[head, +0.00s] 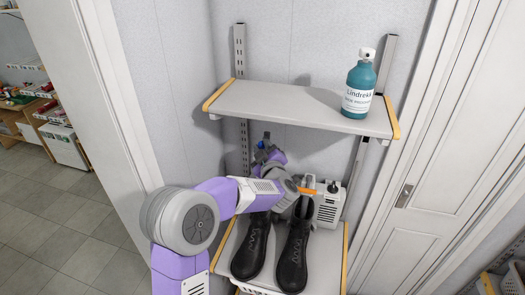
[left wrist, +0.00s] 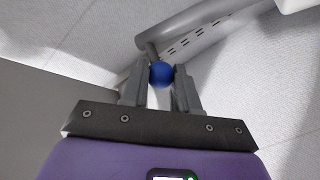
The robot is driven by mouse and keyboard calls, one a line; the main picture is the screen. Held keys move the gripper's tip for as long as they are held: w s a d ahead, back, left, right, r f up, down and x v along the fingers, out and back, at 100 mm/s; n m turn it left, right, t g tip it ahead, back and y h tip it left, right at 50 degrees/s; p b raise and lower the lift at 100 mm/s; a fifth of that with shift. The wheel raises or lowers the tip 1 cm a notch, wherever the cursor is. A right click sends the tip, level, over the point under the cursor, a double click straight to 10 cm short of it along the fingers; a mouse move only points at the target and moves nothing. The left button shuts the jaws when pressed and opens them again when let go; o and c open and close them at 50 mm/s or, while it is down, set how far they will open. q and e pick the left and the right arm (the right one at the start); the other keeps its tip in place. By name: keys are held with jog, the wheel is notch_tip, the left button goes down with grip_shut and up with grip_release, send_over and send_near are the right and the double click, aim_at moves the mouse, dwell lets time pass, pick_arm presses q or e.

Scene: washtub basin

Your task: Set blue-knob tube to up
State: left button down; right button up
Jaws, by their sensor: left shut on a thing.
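My left gripper (head: 263,146) is behind the black boots, just under the upper shelf, near the back wall. In the left wrist view its fingers (left wrist: 160,92) are shut on a round blue knob (left wrist: 161,72), one finger on each side. The knob sits at the end of a grey tube (left wrist: 205,22), which runs from it up to the right in that view. In the head view a small blue patch of the knob (head: 261,145) shows at the gripper; my arm hides most of the tube. The light grey dryer unit (head: 328,208) stands right of my arm.
Two black boots (head: 251,248) stand on the lower shelf (head: 325,262), below my forearm. The upper shelf (head: 285,105) overhangs close to my gripper and holds a teal bottle (head: 358,85). A door (head: 408,190) is at right.

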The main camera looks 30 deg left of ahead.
pick_arm(q)
jog(key=c, duration=0.8)
grip_release()
jog(key=shift+c, duration=0.2)
jog(key=b+v, duration=0.1)
jog(key=v, duration=0.6)
jog(key=shift+s+d, duration=0.25)
